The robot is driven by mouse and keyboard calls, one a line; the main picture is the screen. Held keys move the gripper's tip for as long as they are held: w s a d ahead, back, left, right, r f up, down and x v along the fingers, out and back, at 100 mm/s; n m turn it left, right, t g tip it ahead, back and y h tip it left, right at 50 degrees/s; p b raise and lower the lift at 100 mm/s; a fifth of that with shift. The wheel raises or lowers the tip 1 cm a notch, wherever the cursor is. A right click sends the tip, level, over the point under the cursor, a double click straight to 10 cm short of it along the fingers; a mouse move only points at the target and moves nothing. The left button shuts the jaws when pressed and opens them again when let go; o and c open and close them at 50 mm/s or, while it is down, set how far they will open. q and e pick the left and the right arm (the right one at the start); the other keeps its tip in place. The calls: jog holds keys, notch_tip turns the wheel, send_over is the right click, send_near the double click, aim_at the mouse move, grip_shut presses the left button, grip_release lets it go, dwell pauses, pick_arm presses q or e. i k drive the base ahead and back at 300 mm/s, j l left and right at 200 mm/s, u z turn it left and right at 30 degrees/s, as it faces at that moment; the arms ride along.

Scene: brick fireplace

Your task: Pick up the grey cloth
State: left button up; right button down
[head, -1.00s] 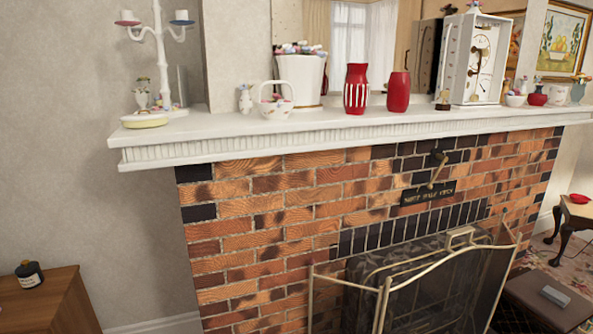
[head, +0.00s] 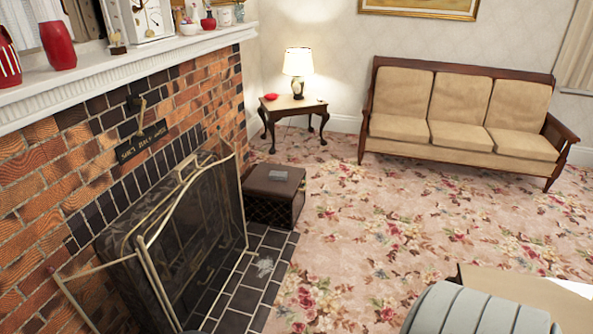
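A small crumpled pale grey patch (head: 265,266), which looks like the grey cloth, lies on the dark hearth tiles in front of the fireplace. It is small in the head view, so its exact shape is hard to tell. A small flat grey item (head: 278,175) lies on top of the dark brown box; I cannot tell what it is. Neither my left nor my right gripper is in view.
A folding metal fire screen (head: 190,235) stands on the hearth by the brick fireplace. The brown box (head: 272,205) stands beyond it. A grey ribbed rounded form (head: 475,310) and a brown tabletop (head: 520,288) are at lower right. The floral carpet (head: 360,235) is largely clear.

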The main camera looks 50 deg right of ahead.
aim_at(274, 175)
jog(key=z, duration=1.4)
